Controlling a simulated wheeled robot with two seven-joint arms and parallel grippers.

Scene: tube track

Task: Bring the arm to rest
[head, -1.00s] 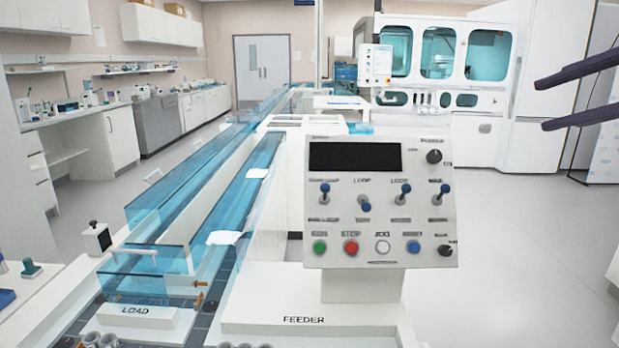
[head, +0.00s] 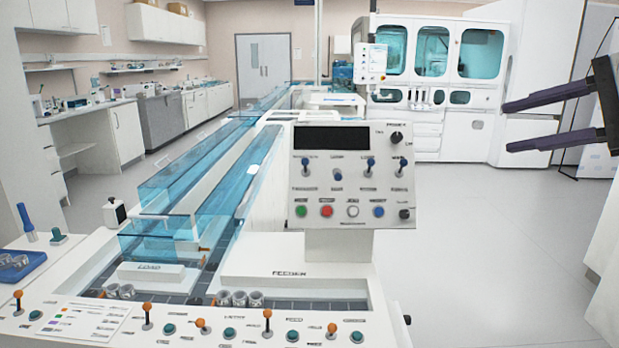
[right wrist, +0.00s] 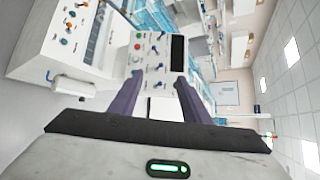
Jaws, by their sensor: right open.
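My right gripper (head: 503,127) is in the head view at the upper right, with two long dark purple fingers pointing left. The fingers are apart with nothing between them. It is in the air to the right of the feeder's control panel (head: 353,177), not touching it. In the right wrist view the two purple fingers of my right gripper (right wrist: 156,85) are spread and empty, with the control panel (right wrist: 160,50) seen beyond them. My left gripper does not show in either view.
The feeder table (head: 300,268) with its LOAD block (head: 150,273), several metal cups and orange-tipped levers fills the front. A blue clear-walled track (head: 200,180) runs back from it. A white machine (head: 430,110) stands at the back. The floor (head: 480,250) on the right is clear.

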